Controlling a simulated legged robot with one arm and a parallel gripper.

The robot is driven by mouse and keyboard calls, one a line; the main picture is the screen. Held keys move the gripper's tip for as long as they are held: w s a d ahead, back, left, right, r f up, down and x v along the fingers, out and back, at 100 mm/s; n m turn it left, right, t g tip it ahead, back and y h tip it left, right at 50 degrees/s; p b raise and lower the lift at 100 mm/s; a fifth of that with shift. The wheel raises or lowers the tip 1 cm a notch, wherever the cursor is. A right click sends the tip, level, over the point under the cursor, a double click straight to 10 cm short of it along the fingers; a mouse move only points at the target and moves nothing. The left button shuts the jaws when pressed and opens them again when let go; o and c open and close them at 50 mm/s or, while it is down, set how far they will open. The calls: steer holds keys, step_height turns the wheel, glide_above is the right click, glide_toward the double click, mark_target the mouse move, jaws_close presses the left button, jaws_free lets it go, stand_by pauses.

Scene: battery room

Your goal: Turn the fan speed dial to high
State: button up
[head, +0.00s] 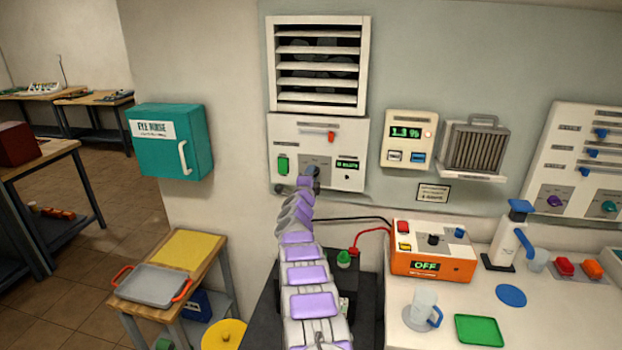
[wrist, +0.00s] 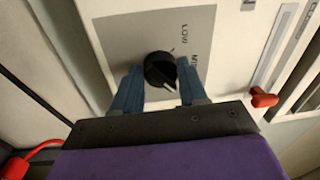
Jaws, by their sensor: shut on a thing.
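The fan speed dial (wrist: 160,70) is a round black knob on a grey plate (wrist: 125,35) in the wrist view. Its white pointer mark points to the lower right, towards the right finger. The word LOW and part of a second word starting with M are readable; any further label is hidden. My gripper (wrist: 157,85) has one blue finger on each side of the dial and is shut on it. In the head view my gripper (head: 312,176) is at the white fan panel (head: 350,178) below the louvred vent (head: 318,65), and my arm hides the dial.
The fan panel also carries a red slider (head: 331,136), a green switch (head: 283,164) and a small display (head: 347,165). A meter reading 1.3 % (head: 409,138) hangs to the right. An orange box reading OFF (head: 432,264) stands on the bench below, with cables.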

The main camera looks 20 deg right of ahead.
steer(key=shift+f, duration=0.35)
steer(key=o, duration=1)
steer(key=shift+r, duration=0.1)
steer(key=shift+o, duration=0.2)
steer(key=shift+r, duration=0.1)
steer(key=shift+s+a, duration=0.1)
steer(key=v, duration=1.7)
steer(key=shift+b, duration=0.3)
